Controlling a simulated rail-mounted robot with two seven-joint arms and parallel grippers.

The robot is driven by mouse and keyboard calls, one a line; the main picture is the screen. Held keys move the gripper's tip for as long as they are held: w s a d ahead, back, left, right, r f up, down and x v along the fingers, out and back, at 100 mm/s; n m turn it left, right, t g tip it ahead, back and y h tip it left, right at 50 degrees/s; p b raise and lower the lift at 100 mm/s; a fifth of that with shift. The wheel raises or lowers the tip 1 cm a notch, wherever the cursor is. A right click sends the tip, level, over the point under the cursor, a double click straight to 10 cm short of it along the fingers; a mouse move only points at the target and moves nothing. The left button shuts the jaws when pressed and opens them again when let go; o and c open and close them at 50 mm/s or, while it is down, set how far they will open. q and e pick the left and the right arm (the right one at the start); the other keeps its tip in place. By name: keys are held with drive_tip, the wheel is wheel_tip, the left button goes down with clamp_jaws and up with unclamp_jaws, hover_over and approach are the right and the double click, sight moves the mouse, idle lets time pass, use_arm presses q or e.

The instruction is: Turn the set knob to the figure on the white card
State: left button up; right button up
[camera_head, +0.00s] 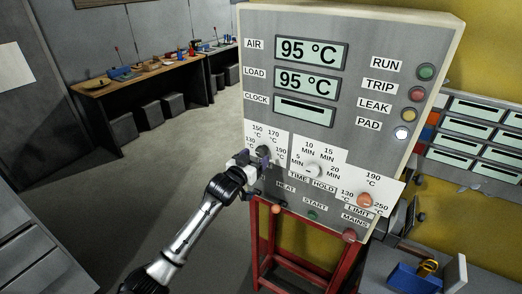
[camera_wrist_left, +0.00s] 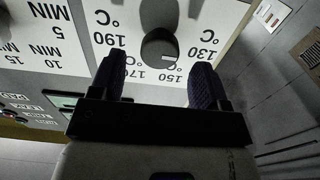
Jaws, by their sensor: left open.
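The set knob (camera_head: 263,152) is the dark knob on the panel's left dial, marked 130, 150, 170 and 190 °C. In the left wrist view the knob (camera_wrist_left: 158,42) shows upside down, its pale mark lying toward the 150 side. My left gripper (camera_head: 254,163) is at this dial in the head view. In the wrist view its open fingers (camera_wrist_left: 157,82) stand apart on either side of the knob's lower part, with nothing clearly gripped. A white sheet (camera_head: 14,66) hangs on the far left wall; no figure is readable on it. My right gripper is out of view.
The panel (camera_head: 360,70) reads 95 °C for air and load. A red stand (camera_head: 262,250) is under the panel. Floor at left is clear.

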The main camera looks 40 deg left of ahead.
sight(260, 153)
use_arm(q)
drive_tip(key=shift+w+a+p, duration=0.15)
drive_tip(key=shift+w, duration=0.9)
drive_tip(key=shift+w+a+p, duration=0.1)
drive_tip(key=shift+w+p, duration=0.05)
drive_tip(key=shift+w, duration=0.85)
drive_tip(key=c, duration=0.9)
